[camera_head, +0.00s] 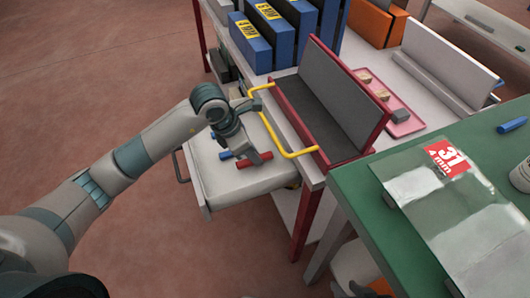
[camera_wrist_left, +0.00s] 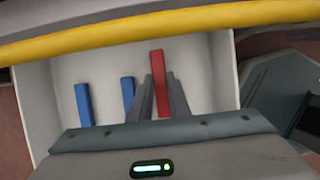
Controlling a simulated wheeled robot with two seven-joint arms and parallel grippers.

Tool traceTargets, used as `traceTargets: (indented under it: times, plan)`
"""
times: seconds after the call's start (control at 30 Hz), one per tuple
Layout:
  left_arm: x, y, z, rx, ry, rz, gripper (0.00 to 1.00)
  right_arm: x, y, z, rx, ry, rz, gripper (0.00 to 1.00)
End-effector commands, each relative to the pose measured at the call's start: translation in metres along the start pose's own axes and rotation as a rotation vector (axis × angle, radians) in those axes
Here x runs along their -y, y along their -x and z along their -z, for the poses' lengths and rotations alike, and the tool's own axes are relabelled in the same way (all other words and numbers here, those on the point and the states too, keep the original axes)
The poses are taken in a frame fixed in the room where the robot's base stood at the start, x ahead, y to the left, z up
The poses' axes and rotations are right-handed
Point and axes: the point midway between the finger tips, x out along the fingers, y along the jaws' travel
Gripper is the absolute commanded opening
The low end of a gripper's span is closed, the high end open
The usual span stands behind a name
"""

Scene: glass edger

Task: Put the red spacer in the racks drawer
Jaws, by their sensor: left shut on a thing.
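My left gripper (camera_head: 244,152) is over the open white drawer (camera_head: 214,184) and is shut on the red spacer (camera_head: 252,161). In the left wrist view the red spacer (camera_wrist_left: 159,75) stands out between the two grey fingers (camera_wrist_left: 160,88). Two blue spacers (camera_wrist_left: 84,104) (camera_wrist_left: 128,92) are in the drawer (camera_wrist_left: 38,100), left of the red one; they also show in the head view (camera_head: 225,155). I cannot tell whether the red spacer touches the drawer floor. My right gripper is not in view.
A yellow bar handle (camera_head: 299,153) of the red-framed rack (camera_head: 309,157) runs just above the drawer, near my gripper. Blue boxes (camera_head: 250,43) stand behind on the white bench. A green table (camera_head: 365,205) with a glass sheet is at the right. Floor at left is clear.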

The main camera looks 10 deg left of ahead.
Motion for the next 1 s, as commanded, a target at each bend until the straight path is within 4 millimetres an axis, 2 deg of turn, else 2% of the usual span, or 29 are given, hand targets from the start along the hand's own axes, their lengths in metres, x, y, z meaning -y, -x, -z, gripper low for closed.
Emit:
traceTargets:
  times: [0.17,0.4,0.53,0.93,0.97,1.0]
  plan:
    - [0.001,-0.003,-0.007,0.001,-0.001,0.002,0.00,0.001,0.001,-0.002,0.003,0.000,0.002,0.31]
    - [0.002,-0.014,-0.035,0.002,-0.001,0.002,0.00,0.001,0.002,-0.005,0.017,0.000,0.000,0.31]
    - [0.001,-0.024,-0.027,-0.001,0.001,0.001,0.00,0.000,0.002,-0.005,0.019,0.001,-0.001,0.31]
    - [0.001,-0.027,-0.026,0.000,-0.001,0.000,0.00,0.001,-0.001,-0.005,0.010,0.000,0.001,0.31]
    - [0.001,-0.026,-0.026,0.000,-0.001,0.000,0.21,0.001,0.000,-0.003,0.005,-0.001,0.002,0.31]
    - [0.001,-0.026,-0.026,0.000,0.000,0.000,0.31,0.001,0.000,-0.002,0.001,-0.001,0.002,0.31]
